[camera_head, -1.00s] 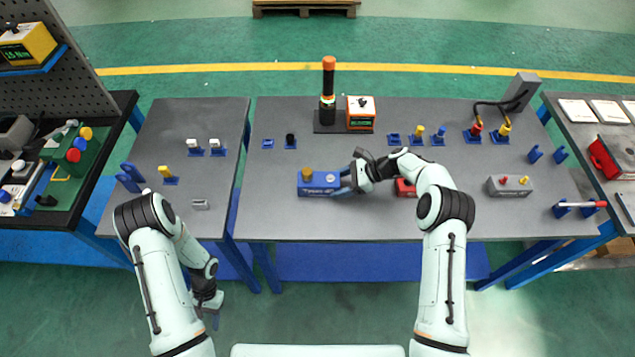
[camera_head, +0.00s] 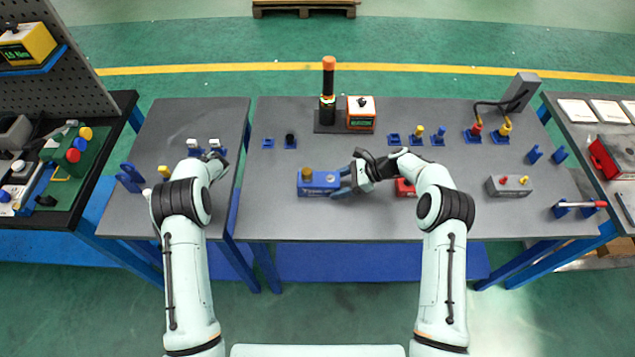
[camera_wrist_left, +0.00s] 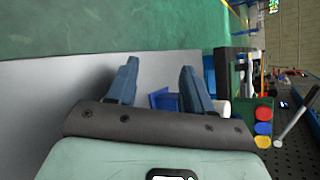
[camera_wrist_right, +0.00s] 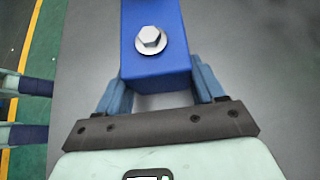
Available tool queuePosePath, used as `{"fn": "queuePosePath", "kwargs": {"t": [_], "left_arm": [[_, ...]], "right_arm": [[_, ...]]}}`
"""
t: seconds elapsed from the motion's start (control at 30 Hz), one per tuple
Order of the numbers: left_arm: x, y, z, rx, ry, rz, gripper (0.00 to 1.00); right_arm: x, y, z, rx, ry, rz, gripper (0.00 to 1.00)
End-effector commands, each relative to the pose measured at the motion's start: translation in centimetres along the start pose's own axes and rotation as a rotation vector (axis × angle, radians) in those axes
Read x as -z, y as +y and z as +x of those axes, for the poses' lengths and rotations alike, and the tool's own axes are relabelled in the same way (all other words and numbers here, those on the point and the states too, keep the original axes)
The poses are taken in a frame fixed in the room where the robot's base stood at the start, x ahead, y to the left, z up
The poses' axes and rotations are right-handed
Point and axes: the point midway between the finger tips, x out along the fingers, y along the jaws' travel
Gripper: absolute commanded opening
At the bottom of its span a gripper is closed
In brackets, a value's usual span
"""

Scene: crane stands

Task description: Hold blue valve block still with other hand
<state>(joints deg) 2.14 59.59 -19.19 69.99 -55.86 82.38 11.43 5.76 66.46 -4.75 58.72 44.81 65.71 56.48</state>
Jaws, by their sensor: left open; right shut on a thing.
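The blue valve block (camera_head: 316,189) lies on the middle table with a yellow-brown cap (camera_head: 307,174) on its left end. My right gripper (camera_head: 344,185) is shut on its right end. In the right wrist view the block (camera_wrist_right: 152,62) sits between the two fingers (camera_wrist_right: 160,92), with a silver hex bolt (camera_wrist_right: 150,40) on its top. My left gripper is over the left table, mostly hidden by its own arm in the head view. In the left wrist view its fingers (camera_wrist_left: 158,85) are spread and empty, with a blue holder (camera_wrist_left: 163,100) beyond them.
White-capped parts (camera_head: 214,144) in blue holders stand at the back of the left table. A red block (camera_head: 404,188) lies right of my right gripper. A grey block (camera_head: 509,186) stands further right. The table front left of the valve block is clear.

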Motion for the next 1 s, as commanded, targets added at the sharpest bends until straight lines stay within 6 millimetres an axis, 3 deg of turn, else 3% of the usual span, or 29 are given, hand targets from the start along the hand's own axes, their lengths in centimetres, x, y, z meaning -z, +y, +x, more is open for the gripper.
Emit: {"fn": "queuePosePath", "kwargs": {"t": [0.03,0.33,0.5,0.7,0.83,1.0], "left_arm": [[0.8,0.7,-2.7,-0.04,0.051,0.005,0.51],[2.7,5.6,-16.7,-0.283,0.322,0.098,0.51],[2.2,8.2,-24.8,-0.408,0.478,0.175,0.51],[0.2,11.1,-33.5,-0.536,0.651,0.281,0.51],[-1.2,12.3,-37.7,-0.596,0.735,0.337,0.51],[-2.5,13.2,-40.7,-0.64,0.797,0.382,0.51]], "right_arm": [[-0.1,-0.1,0.0,0.002,-0.002,0.0,0.27],[-0.1,-0.1,0.0,0.001,-0.002,0.0,0.27],[-0.1,-0.1,0.0,0.001,-0.002,0.0,0.27],[-0.1,-0.1,0.0,0.001,-0.002,0.0,0.27],[-0.1,-0.1,0.0,0.001,-0.002,0.0,0.27],[-0.1,0.0,0.0,0.001,-0.002,0.0,0.27]]}}
